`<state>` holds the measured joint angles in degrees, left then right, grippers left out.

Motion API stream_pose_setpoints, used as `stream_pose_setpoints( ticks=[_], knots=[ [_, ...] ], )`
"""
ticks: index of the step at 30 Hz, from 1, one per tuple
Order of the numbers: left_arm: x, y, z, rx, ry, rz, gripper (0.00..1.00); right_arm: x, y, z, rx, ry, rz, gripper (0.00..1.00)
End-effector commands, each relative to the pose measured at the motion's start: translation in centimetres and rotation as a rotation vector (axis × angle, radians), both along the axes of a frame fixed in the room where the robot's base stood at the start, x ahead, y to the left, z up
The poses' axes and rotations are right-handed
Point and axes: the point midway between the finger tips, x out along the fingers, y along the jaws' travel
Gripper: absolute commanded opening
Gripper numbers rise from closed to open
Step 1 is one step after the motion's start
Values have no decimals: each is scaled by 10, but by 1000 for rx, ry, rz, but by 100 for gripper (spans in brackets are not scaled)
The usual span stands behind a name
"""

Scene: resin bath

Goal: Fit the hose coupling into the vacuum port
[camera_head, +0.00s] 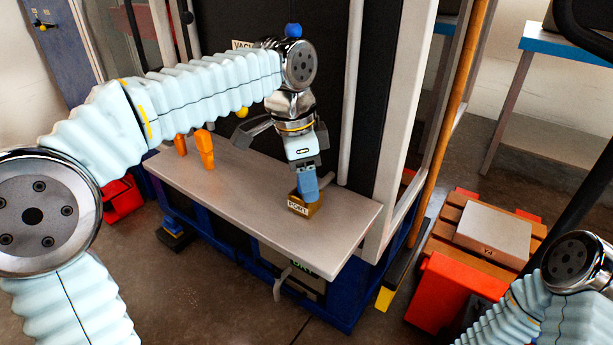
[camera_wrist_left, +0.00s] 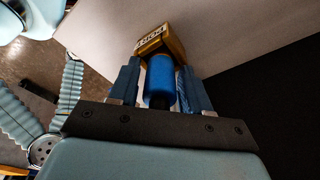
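The vacuum port is a brass-coloured block labelled PORT (camera_head: 304,206) on the grey bench near its right end. It also shows in the left wrist view (camera_wrist_left: 158,41). My left gripper (camera_head: 307,186) points down at the port from above. In the left wrist view, the blue cylindrical hose coupling (camera_wrist_left: 160,77) lies between its two fingers, which look closed on it. The coupling's far end is at the port block; I cannot tell whether it is inside the opening. In the head view the fingers mostly hide the coupling. My right gripper is out of view.
The grey bench (camera_head: 245,190) is clear left of the port, apart from orange upright items (camera_head: 204,148) at its back left. A black cabinet wall and pale post (camera_head: 388,150) rise behind.

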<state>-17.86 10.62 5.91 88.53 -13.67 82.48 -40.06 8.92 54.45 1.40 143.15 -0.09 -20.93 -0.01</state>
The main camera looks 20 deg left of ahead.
Motion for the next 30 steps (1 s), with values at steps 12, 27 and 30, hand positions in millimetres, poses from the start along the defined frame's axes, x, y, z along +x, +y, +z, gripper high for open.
stream_pose_setpoints(
  ticks=[12, 27, 30],
  knots=[
    [0, 0, 7, 0, -1, 0, 57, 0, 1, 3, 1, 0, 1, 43],
    [-6, 14, 108, 0, -2, 0, 57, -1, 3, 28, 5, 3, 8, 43],
    [-7, 16, 118, 0, -1, 0, 57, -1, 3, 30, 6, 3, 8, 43]
  ],
)
